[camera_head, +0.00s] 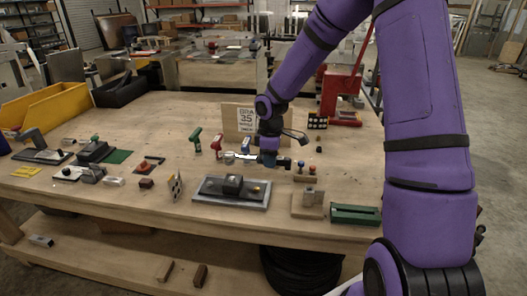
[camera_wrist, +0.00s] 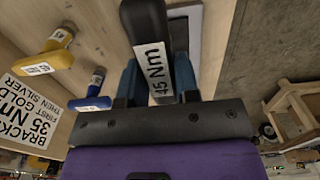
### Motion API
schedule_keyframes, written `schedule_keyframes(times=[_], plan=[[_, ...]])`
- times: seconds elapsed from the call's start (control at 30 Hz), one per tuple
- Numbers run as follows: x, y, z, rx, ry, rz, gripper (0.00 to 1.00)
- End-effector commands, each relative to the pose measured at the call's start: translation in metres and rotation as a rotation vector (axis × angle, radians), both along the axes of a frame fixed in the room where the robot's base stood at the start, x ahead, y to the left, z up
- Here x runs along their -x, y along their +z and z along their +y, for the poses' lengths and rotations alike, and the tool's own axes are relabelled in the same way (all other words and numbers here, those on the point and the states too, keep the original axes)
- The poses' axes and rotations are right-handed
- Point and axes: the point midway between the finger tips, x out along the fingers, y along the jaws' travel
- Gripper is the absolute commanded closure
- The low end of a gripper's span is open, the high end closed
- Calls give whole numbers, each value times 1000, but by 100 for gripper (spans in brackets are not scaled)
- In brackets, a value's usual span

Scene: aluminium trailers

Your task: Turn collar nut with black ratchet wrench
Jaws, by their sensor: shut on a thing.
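My gripper (camera_head: 268,159) is over the workbench, shut on the black ratchet wrench. In the wrist view, the black wrench (camera_wrist: 146,22) with its white "45 Nm" label sits between the teal fingers of my gripper (camera_wrist: 156,75). In the head view the wrench is small and hard to make out against my gripper. A dark grey plate (camera_head: 208,195) on the bench carries a black block and a small gold-coloured part (camera_head: 256,189). My gripper is above and behind this plate. I cannot tell for certain which part is the collar nut.
A green-handled tool (camera_head: 195,138) and a red-handled tool (camera_head: 215,144) stand left of my gripper. Yellow (camera_wrist: 45,58) and blue (camera_wrist: 92,92) handles show in the wrist view. A torque sign (camera_head: 246,120) stands behind. A red press (camera_head: 343,90) is at the back right.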

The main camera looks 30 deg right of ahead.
Motion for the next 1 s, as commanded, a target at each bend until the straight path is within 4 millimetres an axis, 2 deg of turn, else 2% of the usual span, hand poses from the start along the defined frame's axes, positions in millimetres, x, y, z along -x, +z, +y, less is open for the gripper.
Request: schedule_keyframes(times=[0.5,1.0], plan=[[2,0,-3,0,1,-2,100],[2,-25,-3,0,1,-1,100]])
